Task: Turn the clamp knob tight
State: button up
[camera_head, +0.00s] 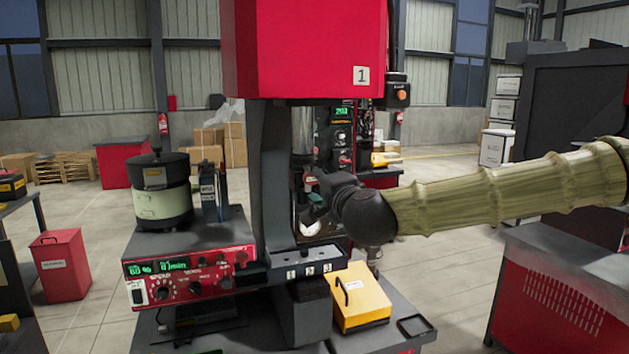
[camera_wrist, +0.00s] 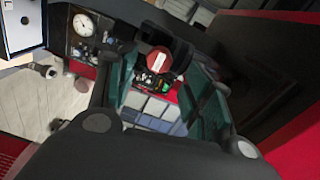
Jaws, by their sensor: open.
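My gripper (camera_head: 314,205) reaches in from the right at the front of the red press, beside its dark column. In the wrist view my gripper (camera_wrist: 162,78) has its two teal finger pads spread wide apart. A round red knob with a pale label (camera_wrist: 154,60) shows between and beyond the pads, and looks like the clamp knob. The pads appear apart from it, with nothing held. In the head view a small red part (camera_head: 310,181) shows just above my fingers. I cannot tell if it is the same knob, as my gripper and wrist cover much of that area.
The red press head (camera_head: 305,50) hangs above my gripper. A bowl feeder (camera_head: 163,205) stands left on a red control box (camera_head: 190,275). A yellow box (camera_head: 358,297) with a black handle sits below my wrist. A red cabinet (camera_head: 565,285) stands at right.

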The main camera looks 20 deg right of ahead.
jog(key=s, duration=0.7)
jog(key=shift+s+d, duration=0.15)
jog(key=w+a+f+n+g, duration=0.1)
jog(key=a+f+n+g, duration=0.1)
jog(key=f, duration=0.8)
jog(key=w+a+f+n+g, duration=0.1)
jog(key=a+f+n, duration=0.15)
jog(key=f, duration=0.75)
jog(key=s+a+f+n+g+y, duration=0.1)
jog(key=s+f+n+g, duration=0.35)
jog(key=f, duration=1.05)
jog(key=s+a+f+g, duration=0.15)
jog(key=s+f, duration=0.55)
jog(key=f, duration=0.8)
jog(key=s+d+f+n+g, duration=0.2)
jog(key=s+f+g, duration=0.1)
jog(key=s+f, duration=0.4)
jog(key=s+d+f+n+g+h, duration=0.1)
jog(key=s+d+f+n+g, duration=0.1)
jog(key=s+f, duration=0.5)
jog(key=s+d+f+n+g, duration=0.2)
jog(key=s+f, duration=0.6)
jog(key=s, duration=0.5)
jog(key=shift+s+n+g+h, duration=0.2)
jog(key=shift+n+g+h, duration=0.1)
jog(key=shift+g, duration=0.5)
